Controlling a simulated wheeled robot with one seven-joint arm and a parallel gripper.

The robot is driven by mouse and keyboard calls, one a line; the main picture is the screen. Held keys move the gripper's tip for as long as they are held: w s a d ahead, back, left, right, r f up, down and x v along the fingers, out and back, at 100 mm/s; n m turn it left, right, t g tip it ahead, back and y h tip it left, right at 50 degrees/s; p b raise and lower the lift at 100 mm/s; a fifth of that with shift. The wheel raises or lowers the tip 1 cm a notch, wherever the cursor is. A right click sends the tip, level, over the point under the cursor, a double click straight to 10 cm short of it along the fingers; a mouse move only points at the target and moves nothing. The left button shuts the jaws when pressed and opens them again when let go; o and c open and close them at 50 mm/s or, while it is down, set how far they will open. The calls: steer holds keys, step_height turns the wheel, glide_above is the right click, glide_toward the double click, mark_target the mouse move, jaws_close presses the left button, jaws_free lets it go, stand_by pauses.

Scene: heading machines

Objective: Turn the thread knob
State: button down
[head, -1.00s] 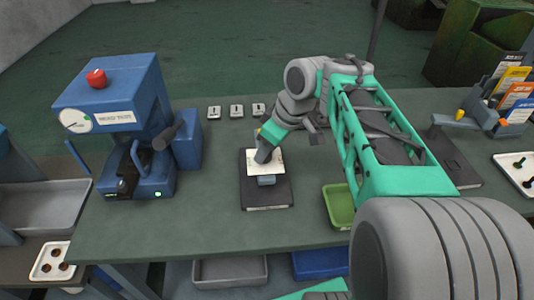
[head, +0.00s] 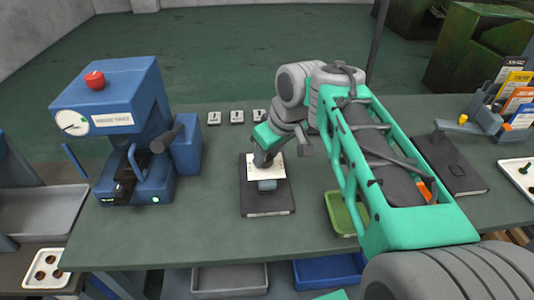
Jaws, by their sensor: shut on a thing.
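My gripper (head: 264,160) reaches down over the fixture in the middle of the bench, a dark base plate (head: 267,202) with a white plate (head: 275,173) and a small blue block (head: 267,185) at its front. The gripper is shut on a small part at the back of this fixture, seemingly the thread knob. My fingers and wrist hide that part, so its shape and angle cannot be made out.
A blue machine (head: 120,115) with a red button and dial stands left on the bench (head: 215,235). A green tray (head: 342,215) lies right of the fixture, under my arm. Small white labelled plates (head: 237,117) lie behind. A second dark plate (head: 452,165) is at right.

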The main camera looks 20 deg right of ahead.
steer(key=c, duration=0.9)
jaws_free()
steer(key=shift+c, duration=0.2)
steer(key=p+v, duration=0.1)
steer(key=v, duration=0.6)
steer(key=shift+s+r, duration=0.15)
steer(key=shift+r, duration=0.2)
steer(key=shift+d, duration=0.1)
